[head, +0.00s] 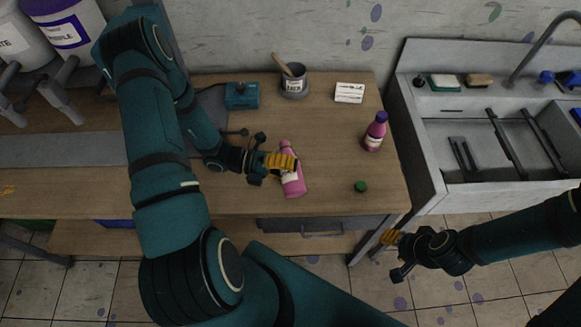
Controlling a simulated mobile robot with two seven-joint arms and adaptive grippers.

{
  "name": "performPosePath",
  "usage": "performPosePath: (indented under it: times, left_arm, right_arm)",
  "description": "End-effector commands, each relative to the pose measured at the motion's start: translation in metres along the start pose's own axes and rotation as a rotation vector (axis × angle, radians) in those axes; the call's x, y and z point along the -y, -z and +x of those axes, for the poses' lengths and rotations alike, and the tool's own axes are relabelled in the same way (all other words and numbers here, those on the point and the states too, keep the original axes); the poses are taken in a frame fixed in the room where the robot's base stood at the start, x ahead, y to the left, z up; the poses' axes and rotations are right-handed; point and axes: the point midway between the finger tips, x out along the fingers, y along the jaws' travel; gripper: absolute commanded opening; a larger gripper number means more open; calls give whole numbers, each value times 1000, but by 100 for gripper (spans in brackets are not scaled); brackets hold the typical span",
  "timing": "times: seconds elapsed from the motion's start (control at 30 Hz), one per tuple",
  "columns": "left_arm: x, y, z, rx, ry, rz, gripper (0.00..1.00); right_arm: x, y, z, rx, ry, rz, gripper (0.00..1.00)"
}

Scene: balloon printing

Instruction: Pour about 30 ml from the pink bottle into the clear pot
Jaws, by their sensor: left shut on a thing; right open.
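My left gripper (277,164) is shut on the pink bottle (294,184), with its yellow fingers around the upper part of the body. The bottle is over the wooden table; its neck points up and slightly left. I cannot tell if its base touches the table. A small green cap (361,186) lies on the table to its right. A grey-looking pot (294,90) with a label and a wooden stick in it stands at the back of the table. I cannot make out a clearly transparent pot. My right gripper (393,246) is open and empty, off the table's front right corner.
A purple bottle (375,131) stands at the right of the wooden table (325,140). A teal box (242,95) and a white card (349,92) are at the back. A sink (460,126) is at the right.

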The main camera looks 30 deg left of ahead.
Motion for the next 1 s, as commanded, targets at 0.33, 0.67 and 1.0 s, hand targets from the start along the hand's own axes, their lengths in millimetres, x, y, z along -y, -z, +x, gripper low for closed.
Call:
performPosePath:
  times: [0.33,0.67,1.0]
  left_arm:
    - [-2,0,0,0,14,-34,13]
    - [12,-3,-1,0,-65,158,13]
    - [14,-4,-2,0,-88,213,13]
  right_arm:
    - [0,0,0,0,0,0,47]
    - [5,2,-13,0,0,0,47]
    - [6,2,-15,0,0,0,47]
